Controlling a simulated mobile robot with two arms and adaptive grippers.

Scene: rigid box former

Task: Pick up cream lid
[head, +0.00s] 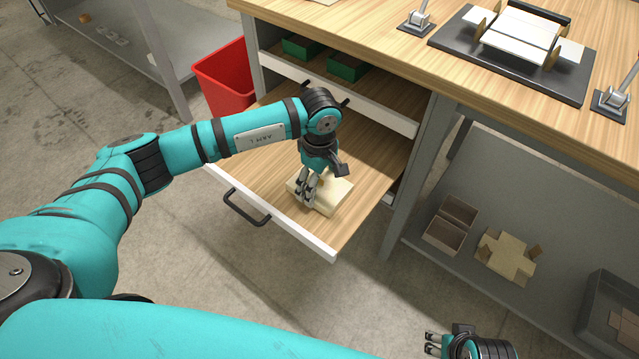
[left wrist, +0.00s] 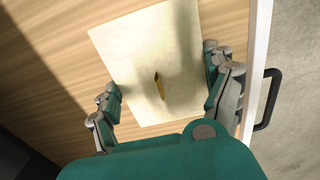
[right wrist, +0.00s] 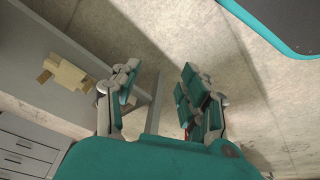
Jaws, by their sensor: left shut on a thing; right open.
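The cream lid (head: 339,193) is a pale square piece over the bare wooden bottom of the pulled-out drawer (head: 280,199). My left gripper (head: 309,188) reaches down over the drawer and is shut on the lid. In the left wrist view the lid (left wrist: 146,62) lies between the two fingers (left wrist: 163,88), with a small dark slot near its middle. I cannot tell whether it still touches the drawer bottom. My right gripper (head: 436,343) is low at the bottom edge of the head view. It is open and empty in the right wrist view (right wrist: 155,80).
An upper drawer holds green boxes (head: 347,66). A red bin (head: 226,78) stands left of the bench. A dark fixture (head: 570,80) with white card is on the bench top. A lower shelf holds a divided cardboard box (head: 443,236), a flat cardboard blank (head: 507,256) and a grey tray (head: 599,322).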

